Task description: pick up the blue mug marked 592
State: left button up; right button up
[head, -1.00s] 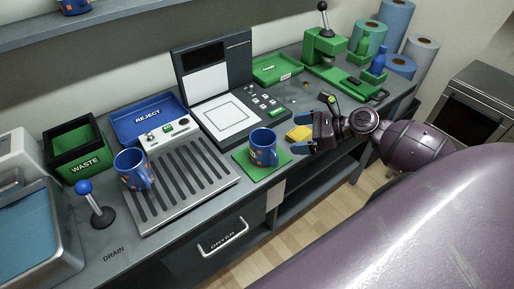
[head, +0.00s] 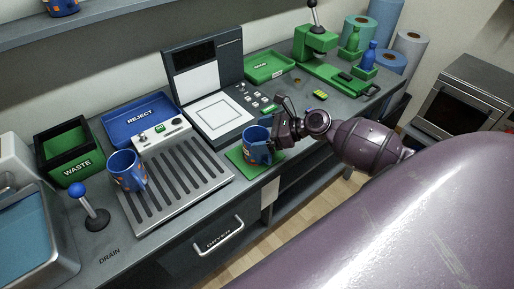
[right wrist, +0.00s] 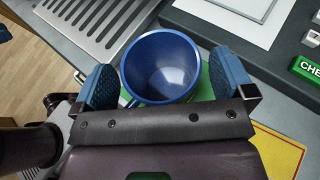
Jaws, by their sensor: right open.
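A blue mug (head: 254,147) with orange marks stands upright on a green mat (head: 238,158) near the counter's front edge. A similar blue mug (head: 126,170) stands on the slatted drain rack, and part of another (head: 62,6) shows on the upper shelf. I cannot read a number on any mug. My right gripper (head: 273,141) is at the mug on the mat. In the right wrist view my right gripper (right wrist: 165,82) is open, with one blue finger pad on each side of this mug (right wrist: 160,66). The mug looks empty; its handle is mostly hidden. My left gripper is not in view.
The drain rack (head: 190,184) lies left of the mat. Behind are a blue REJECT tray (head: 137,120), a control panel (head: 222,117) and a green tray (head: 270,66). A green WASTE bin (head: 70,153) and blue-knobbed lever (head: 84,195) stand left. A yellow patch (right wrist: 278,152) lies beside the mat.

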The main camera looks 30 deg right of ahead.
jog(key=shift+x, duration=0.85)
jog(key=c, duration=1.3)
